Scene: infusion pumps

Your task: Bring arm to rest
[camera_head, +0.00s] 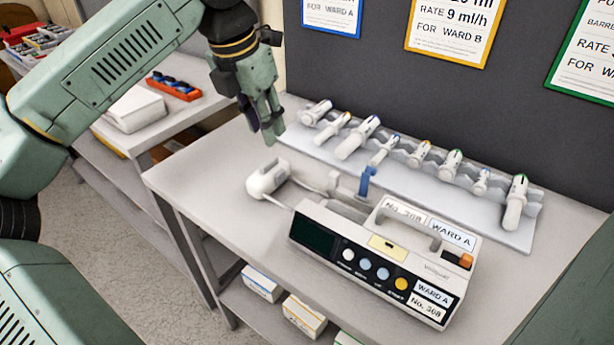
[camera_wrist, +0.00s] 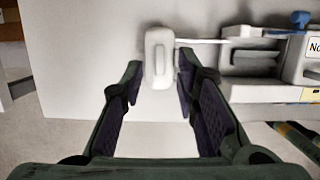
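My gripper (camera_head: 266,122) hangs above the left part of the table (camera_head: 205,165), fingers pointing down. In the wrist view my gripper (camera_wrist: 159,75) has its two fingers spread apart with nothing held between them. A small white cabled unit (camera_head: 268,179) lies on the table below my gripper, apart from it in the head view. In the wrist view this white unit (camera_wrist: 158,52) shows beyond the gap between the fingertips. A white infusion pump (camera_head: 350,262) labelled WARD A and No. 308 stands to the right, with a blue clip (camera_head: 366,183) at its back.
A grey rack (camera_head: 455,200) holding several syringes lies along the dark back panel (camera_head: 380,75). Ward cards hang on the panel. A side table at left carries a white box (camera_head: 135,108) and an orange tray (camera_head: 174,87). Boxes sit on the shelf below.

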